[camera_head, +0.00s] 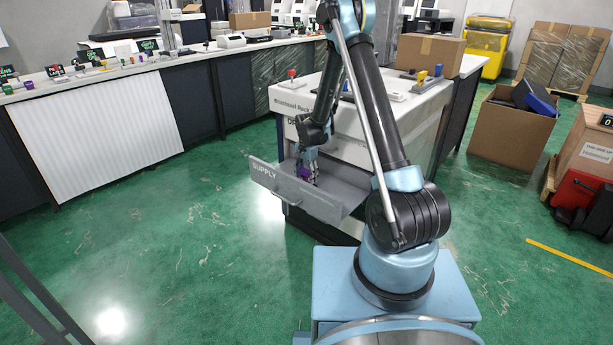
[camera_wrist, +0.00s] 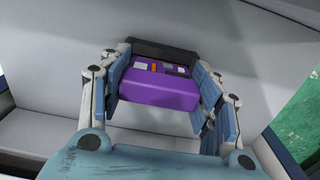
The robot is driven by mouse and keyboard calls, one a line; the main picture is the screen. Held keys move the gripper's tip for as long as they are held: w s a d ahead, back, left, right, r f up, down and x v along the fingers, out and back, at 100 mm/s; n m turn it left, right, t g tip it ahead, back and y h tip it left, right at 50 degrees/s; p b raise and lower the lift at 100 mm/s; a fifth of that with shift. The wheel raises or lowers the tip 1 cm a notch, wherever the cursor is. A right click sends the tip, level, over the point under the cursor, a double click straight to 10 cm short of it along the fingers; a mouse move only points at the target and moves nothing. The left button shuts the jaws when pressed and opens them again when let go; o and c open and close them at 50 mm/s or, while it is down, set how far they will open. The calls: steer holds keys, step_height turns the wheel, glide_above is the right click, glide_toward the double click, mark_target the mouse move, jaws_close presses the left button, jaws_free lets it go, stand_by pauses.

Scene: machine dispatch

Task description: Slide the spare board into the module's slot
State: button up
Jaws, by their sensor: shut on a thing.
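A purple block-shaped piece (camera_wrist: 160,88), which looks like the spare board, sits between the fingers of my gripper (camera_wrist: 158,90) in the wrist view. It has a dark end with small orange and white marks. My gripper is shut on it. In the head view my gripper (camera_head: 307,172) points down into the open drawer marked SUPPLY (camera_head: 285,187), and a bit of the purple piece (camera_head: 304,173) shows between the fingers. I cannot tell whether the piece touches the drawer floor. The module's slot is not clearly seen; my arm hides part of the rack cabinet (camera_head: 290,101).
The drawer's grey walls (camera_wrist: 45,95) stand close around my gripper. A red button (camera_head: 292,73) and other fixtures are on the cabinet top. A cardboard box (camera_head: 430,52) stands at its back. An open carton (camera_head: 510,125) is to the right. The green floor at left is clear.

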mark_target(307, 170)
steer(key=shift+f, duration=0.65)
steer(key=o, duration=1.1)
step_height(307, 170, up, 12)
steer(key=shift+f, duration=0.1)
steer(key=shift+d, duration=0.1)
